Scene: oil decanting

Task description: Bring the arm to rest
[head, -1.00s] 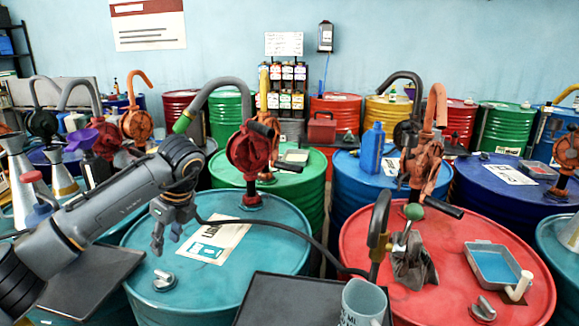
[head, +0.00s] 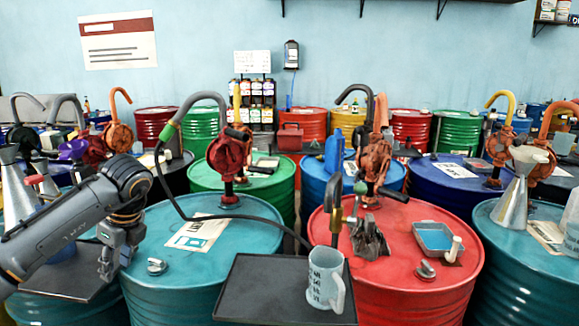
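My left arm comes in from the left in the head view. Its gripper (head: 106,266) points down over the left edge of the teal drum (head: 262,232), with its fingers apart and nothing visible between them. A red rotary hand pump (head: 228,155) stands on the teal drum. A black hose runs from the pump's green-tipped spout toward a nozzle (head: 336,215) by the red drum (head: 440,270). A pale blue mug (head: 325,281) with dark lettering stands on a black tray (head: 245,290) in front. My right gripper is not in view.
The red drum carries an orange pump (head: 375,160), a grey rag (head: 369,240), a shallow tray (head: 433,237) of blue liquid and a metal cap (head: 425,270). A metal funnel (head: 516,195) stands on the right teal drum. More drums crowd the back.

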